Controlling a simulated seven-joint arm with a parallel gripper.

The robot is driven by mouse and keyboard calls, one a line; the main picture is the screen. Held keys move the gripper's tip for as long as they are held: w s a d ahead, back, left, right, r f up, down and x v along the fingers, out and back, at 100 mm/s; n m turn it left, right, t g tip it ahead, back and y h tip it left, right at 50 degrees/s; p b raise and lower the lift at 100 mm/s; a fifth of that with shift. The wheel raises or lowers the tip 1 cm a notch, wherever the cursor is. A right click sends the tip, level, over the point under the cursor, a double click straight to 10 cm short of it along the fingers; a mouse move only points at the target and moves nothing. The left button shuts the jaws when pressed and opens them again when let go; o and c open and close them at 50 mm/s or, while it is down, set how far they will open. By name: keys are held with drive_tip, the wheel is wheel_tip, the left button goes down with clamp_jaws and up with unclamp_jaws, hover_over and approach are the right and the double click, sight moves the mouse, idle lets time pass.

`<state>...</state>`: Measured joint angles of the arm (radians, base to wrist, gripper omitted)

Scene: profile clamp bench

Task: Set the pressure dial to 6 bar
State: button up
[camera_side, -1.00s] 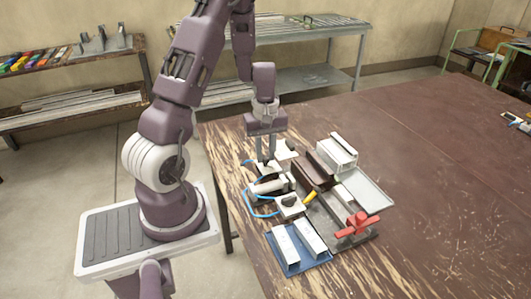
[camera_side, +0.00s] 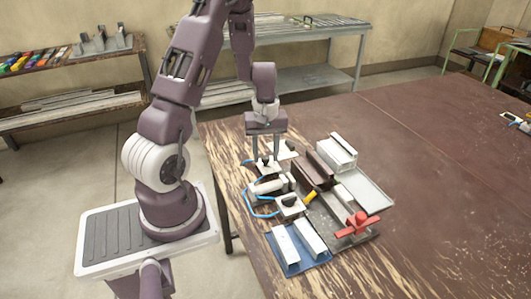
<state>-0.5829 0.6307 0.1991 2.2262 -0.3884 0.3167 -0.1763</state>
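My gripper (camera_side: 268,155) points down at the back left of the fixture, with its two fingers apart and nothing visible between them. Just below the fingertips is a white block with a dark knob (camera_side: 265,164). A second white block with a dark round knob (camera_side: 290,202) stands nearer the camera, beside the blue hose. A white plate with a dark part (camera_side: 288,149) lies just right of the fingers. Which of these is the pressure dial, and any scale or pointer, is too small to tell. I cannot tell whether the fingertips touch the near block.
A white cylinder (camera_side: 268,186) and blue hose (camera_side: 262,214) lie along the table's left edge. A blue tray (camera_side: 288,268) holds white profiles. A red clamp handle (camera_side: 357,225), brown block (camera_side: 313,172) and grey tray (camera_side: 372,193) are to the right. The table's right side is mostly clear.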

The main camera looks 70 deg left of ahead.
sight(265, 157)
wheel_tip(265, 157, up, 7)
drive_tip(key=shift+r, duration=0.1)
idle(0.5)
drive_tip(key=d+r+m+t, duration=0.2)
drive_tip(key=d+r+m, duration=0.2)
drive_tip(key=d+r, duration=0.5)
drive_tip(key=s+d+r+m+t, duration=0.1)
drive_tip(key=s+d+r+m, duration=0.3)
drive_tip(key=s+d+m, duration=0.1)
drive_tip(key=s+d+r+m+t, duration=0.2)
drive_tip(key=s+d+r+m, duration=0.2)
drive_tip(key=s+d, duration=0.4)
drive_tip(key=shift+d+m+t, duration=0.3)
drive_tip(key=shift+d+m, duration=0.5)
drive_tip(key=shift+m, duration=0.1)
drive_tip(key=shift+w+r, duration=0.1)
drive_tip(key=shift+c, duration=0.3)
